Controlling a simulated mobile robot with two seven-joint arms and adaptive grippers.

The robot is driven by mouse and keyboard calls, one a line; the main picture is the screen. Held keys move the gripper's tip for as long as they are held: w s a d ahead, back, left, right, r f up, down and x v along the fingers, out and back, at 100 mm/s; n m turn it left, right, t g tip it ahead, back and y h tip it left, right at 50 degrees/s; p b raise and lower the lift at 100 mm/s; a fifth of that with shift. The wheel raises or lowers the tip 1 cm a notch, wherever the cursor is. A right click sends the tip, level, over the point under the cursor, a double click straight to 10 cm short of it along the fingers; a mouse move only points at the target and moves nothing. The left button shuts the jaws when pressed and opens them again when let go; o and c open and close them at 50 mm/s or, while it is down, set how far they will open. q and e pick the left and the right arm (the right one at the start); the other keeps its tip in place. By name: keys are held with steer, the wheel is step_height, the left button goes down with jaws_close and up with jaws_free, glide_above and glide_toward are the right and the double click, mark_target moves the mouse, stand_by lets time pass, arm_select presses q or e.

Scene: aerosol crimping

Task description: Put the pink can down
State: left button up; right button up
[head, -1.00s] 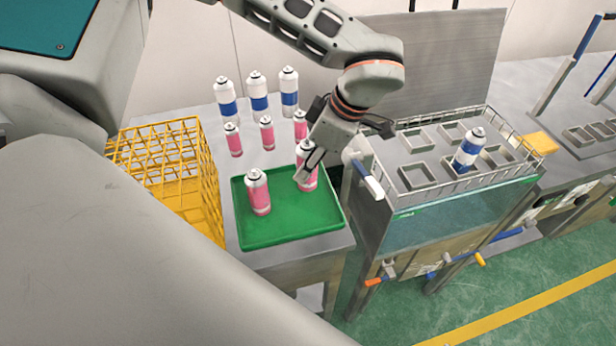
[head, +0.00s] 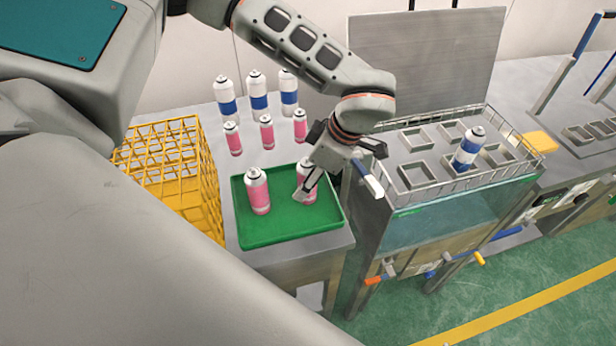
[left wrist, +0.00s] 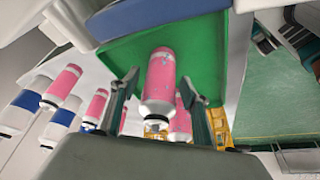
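A pink can (head: 305,170) with a white top stands upright at the right side of the green tray (head: 290,233). My left gripper (head: 310,185) is low at this can, with a finger partly hiding it. In the left wrist view the same can (left wrist: 160,80) is between the two fingers of my left gripper (left wrist: 160,88). Small gaps show on both sides, so the fingers look open around it. Another pink can (head: 259,192) stands on the tray to the left. My right gripper is not in view.
Behind the tray stand several pink cans (head: 267,132) and blue-and-white cans (head: 258,95). A yellow wire crate (head: 165,165) is at left. At right, a water bath (head: 450,225) with square holders has one blue-and-white can (head: 468,149). The tray front is clear.

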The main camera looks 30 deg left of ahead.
arm_select(q)
steer(key=shift+r, duration=0.15)
steer(key=v, duration=1.2)
steer(key=shift+b, duration=0.35)
steer(key=shift+s, duration=0.1)
